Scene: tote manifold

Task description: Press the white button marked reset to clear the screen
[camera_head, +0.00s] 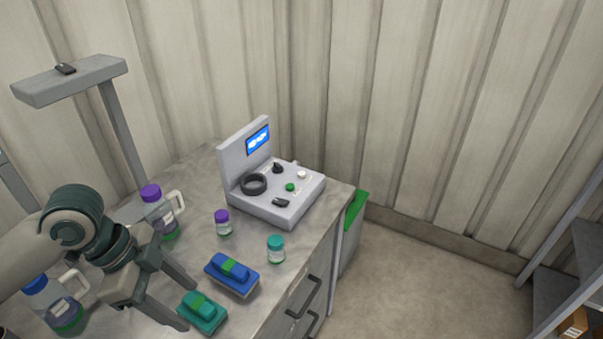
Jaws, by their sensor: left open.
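The grey control device (276,207) stands at the back right of the grey counter. Its upright panel holds a lit blue screen (258,140) with white shapes on it. On its sloped top are a white button (302,174), a green button (290,187), a dark knob (278,168), a black ring (253,184) and a small dark part near the front. Any lettering by the white button is too small to read. My left gripper (167,299) is open and empty over the left of the counter, well apart from the device. My right gripper is not in view.
A purple-capped jar (222,222) and a teal-capped jar (276,249) stand before the device. A blue block-like item (231,274) and a teal one (201,312) lie nearer. Handled bottles (162,213) (52,306) stand left. A green-rimmed bin (355,212) stands beside the counter.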

